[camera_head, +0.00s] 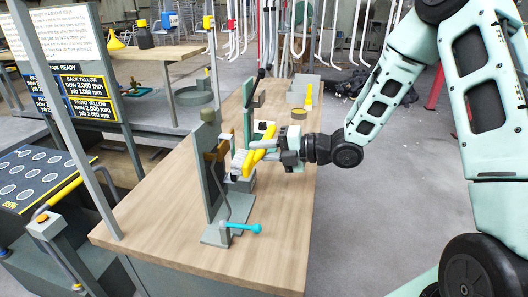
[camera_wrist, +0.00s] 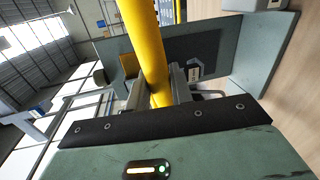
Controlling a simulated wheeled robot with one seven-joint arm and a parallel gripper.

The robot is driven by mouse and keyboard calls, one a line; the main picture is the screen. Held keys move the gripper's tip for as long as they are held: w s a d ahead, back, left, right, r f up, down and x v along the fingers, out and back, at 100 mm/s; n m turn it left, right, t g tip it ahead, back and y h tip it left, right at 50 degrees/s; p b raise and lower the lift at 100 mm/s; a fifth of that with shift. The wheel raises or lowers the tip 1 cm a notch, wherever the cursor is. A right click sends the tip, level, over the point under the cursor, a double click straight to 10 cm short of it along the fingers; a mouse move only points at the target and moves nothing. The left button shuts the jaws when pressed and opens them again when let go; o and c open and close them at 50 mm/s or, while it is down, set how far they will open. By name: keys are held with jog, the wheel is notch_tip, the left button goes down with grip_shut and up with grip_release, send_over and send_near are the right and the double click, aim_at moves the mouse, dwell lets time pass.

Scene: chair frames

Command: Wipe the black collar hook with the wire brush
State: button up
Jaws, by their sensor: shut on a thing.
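My gripper (camera_head: 272,150) is shut on the yellow handle of the wire brush (camera_head: 262,143), above the wooden bench. The brush's pale bristle end points left, close to an upright grey-green plate (camera_head: 215,195). In the wrist view the yellow handle (camera_wrist: 143,35) of the brush runs up between my gripper's fingers (camera_wrist: 165,88). A thin bent grey hook shape (camera_head: 231,208) shows low in front of the plate. I cannot tell which part is the black collar hook, nor whether the bristles touch anything. My gripper and the brush hide part of the fixture.
A turquoise-handled lever (camera_head: 242,227) lies at the plate's foot. A tape-like ring (camera_head: 298,114), a yellow bottle-like item (camera_head: 309,95) and a grey tray (camera_head: 299,88) stand at the bench's back. The bench front (camera_head: 170,240) is clear. A grey post (camera_head: 85,150) rises at left.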

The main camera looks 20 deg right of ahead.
jog(key=shift+w+a, duration=0.3)
jog(key=shift+a, duration=0.1)
jog(key=shift+w+d+b, duration=0.2)
jog(key=shift+w+d, duration=0.45)
jog(key=shift+w, duration=0.15)
jog(key=shift+w+d+b, duration=0.2)
jog(key=shift+w+d, duration=0.4)
jog(key=shift+w, duration=0.2)
jog(key=shift+a+r, duration=0.15)
jog(key=shift+r, duration=0.55)
jog(key=shift+s+a+f+b, duration=0.15)
jog(key=shift+s+a+b, duration=0.45)
jog(key=shift+s, duration=0.2)
jog(key=shift+s+a+b, duration=0.4)
jog(key=shift+s+a, duration=0.2)
jog(key=shift+s, duration=0.2)
jog(key=shift+d+r+p, duration=0.1)
jog(key=shift+r+p, duration=0.2)
jog(key=shift+r, duration=0.6)
jog(key=w+d, duration=0.2)
jog(key=w, duration=0.1)
jog(key=shift+w+d, duration=0.1)
jog(key=shift+w, duration=0.1)
